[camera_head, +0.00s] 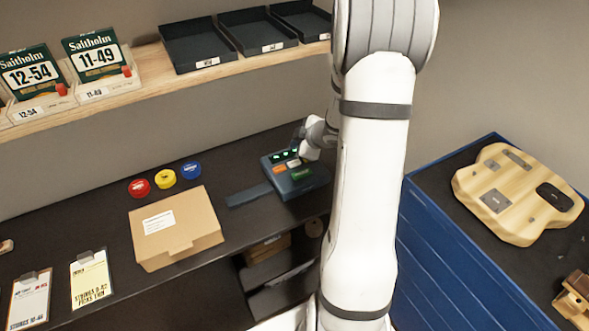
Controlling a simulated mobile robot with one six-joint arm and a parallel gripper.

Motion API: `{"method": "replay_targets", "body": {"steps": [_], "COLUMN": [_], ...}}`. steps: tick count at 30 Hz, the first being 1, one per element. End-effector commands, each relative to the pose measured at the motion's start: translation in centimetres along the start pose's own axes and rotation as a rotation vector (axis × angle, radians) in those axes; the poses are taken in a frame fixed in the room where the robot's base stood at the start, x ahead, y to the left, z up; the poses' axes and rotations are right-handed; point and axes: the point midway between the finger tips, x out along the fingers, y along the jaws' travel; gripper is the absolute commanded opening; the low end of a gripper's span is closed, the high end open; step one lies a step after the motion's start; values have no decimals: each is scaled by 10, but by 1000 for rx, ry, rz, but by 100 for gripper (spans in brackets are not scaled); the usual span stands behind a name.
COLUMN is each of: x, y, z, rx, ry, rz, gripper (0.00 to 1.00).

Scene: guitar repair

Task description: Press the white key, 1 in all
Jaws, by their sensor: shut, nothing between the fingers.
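A dark blue-grey key device (310,185) stands on the dark bench, with small lit green marks along its back edge. An orange key (279,168) and a green key (301,174) show on its top. A small pale patch behind them looks like the white key (293,163), partly covered by my wrist. My gripper (303,150) is at the device's back right, close above it, and looks shut and empty. Its fingertips are small and partly hidden, so I cannot tell whether they touch a key.
A cardboard box (205,218) and red (139,188), yellow (165,178) and blue (191,170) round items sit left of the device. A dark flat strip (249,195) lies beside it. A wooden shelf (150,88) runs above. A blue cabinet (455,255) with a guitar body (515,190) stands right.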

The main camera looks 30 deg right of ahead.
Motion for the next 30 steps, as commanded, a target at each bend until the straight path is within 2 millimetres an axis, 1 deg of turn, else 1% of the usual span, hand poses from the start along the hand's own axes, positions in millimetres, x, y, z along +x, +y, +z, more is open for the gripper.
{"method": "replay_targets", "body": {"steps": [1,9,30], "x": [10,30,31], "y": [-8,-22,-23], "z": [8,22,24], "rx": [0,1,1], "ry": [0,0,-1], "rz": [1,0,1], "gripper": [0,0,0]}}
